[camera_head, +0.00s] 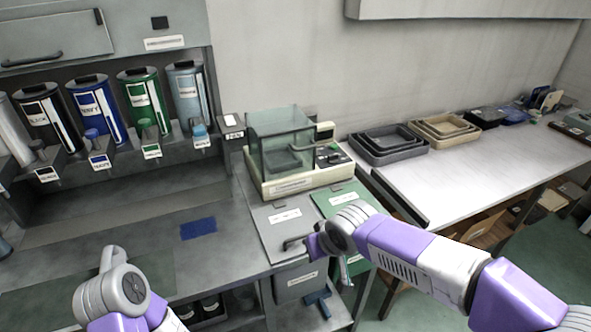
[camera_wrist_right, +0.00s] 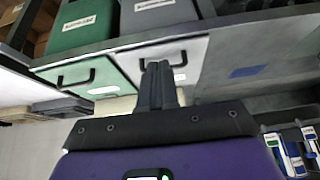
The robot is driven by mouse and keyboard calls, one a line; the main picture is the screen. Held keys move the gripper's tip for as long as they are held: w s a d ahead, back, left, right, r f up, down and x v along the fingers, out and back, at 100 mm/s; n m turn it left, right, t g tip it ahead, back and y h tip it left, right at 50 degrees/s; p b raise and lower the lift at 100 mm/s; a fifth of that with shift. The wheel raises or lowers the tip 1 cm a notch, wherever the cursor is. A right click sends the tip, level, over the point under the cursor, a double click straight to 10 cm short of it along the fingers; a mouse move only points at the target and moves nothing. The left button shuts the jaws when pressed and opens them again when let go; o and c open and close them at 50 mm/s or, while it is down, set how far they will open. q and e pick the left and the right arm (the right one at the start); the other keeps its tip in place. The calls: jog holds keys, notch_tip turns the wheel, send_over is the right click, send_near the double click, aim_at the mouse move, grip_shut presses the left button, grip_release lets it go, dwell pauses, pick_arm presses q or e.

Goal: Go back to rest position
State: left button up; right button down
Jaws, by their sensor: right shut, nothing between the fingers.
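My right gripper (camera_wrist_right: 158,68) shows in the right wrist view with its two dark fingers together and nothing between them. Behind the fingertips is a pale panel (camera_wrist_right: 195,50) with a black handle; I cannot tell the exact gap. In the head view my purple and white right arm reaches in from the lower right, its wrist end over the front of the panels, and the fingers are not clearly visible. My left arm shows at the bottom left, with its gripper not visible.
A grey panel (camera_head: 265,213) and a green panel (camera_head: 335,196) lie before a glass-sided box (camera_head: 280,140). Several coloured canisters (camera_head: 92,112) stand on the left shelf. A blue patch (camera_head: 198,228) lies on the counter. Nested trays (camera_head: 390,150) sit on the right-hand table, whose front is clear.

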jog(key=s+a+f+m+g+y+p, duration=0.1)
jog(key=s+f+g, duration=0.1)
jog(key=f, duration=0.9)
jog(key=s+a+f+m+g+y+p, duration=0.1)
jog(key=s+f, duration=0.1)
jog(key=f, duration=0.9)
jog(key=s+d+f+m+g+p, duration=0.2)
jog(key=s+f+m, duration=0.2)
jog(key=s+f, duration=0.8)
jog(key=shift+s+f, duration=0.3)
jog(key=shift+s, duration=0.65)
